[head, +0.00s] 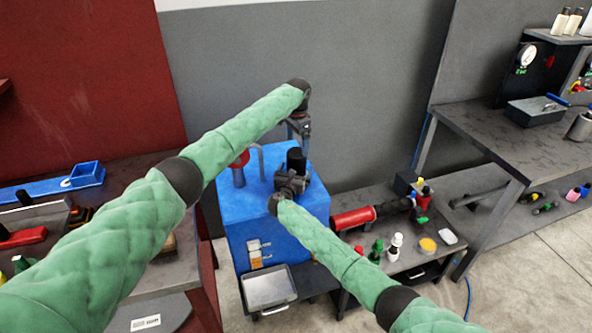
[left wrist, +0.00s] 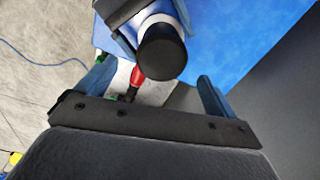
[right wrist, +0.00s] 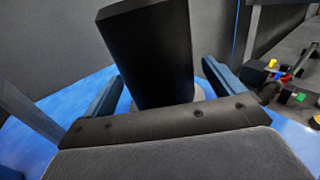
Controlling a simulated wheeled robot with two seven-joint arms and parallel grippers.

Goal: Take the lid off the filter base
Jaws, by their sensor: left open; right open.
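A black cylinder (head: 296,158), which looks like the lid, stands upright on top of the blue cabinet. A pale ring, perhaps the filter base (right wrist: 172,97), shows at its lower end in the right wrist view. My right gripper (head: 291,180) is open low at the cylinder, with a finger on each side of it (right wrist: 150,50). I cannot tell if they touch it. My left gripper (head: 299,130) is open above. In the left wrist view the cylinder's round black end (left wrist: 161,52) lies ahead between the fingers, apparently clear of them. My right gripper hides most of the base.
The blue cabinet (head: 240,215) carries a grey post and a red part (head: 240,159) just left of the cylinder. A low bench at the right holds a red cylinder (head: 354,217) and several bottles. A grey wall (head: 340,90) stands behind.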

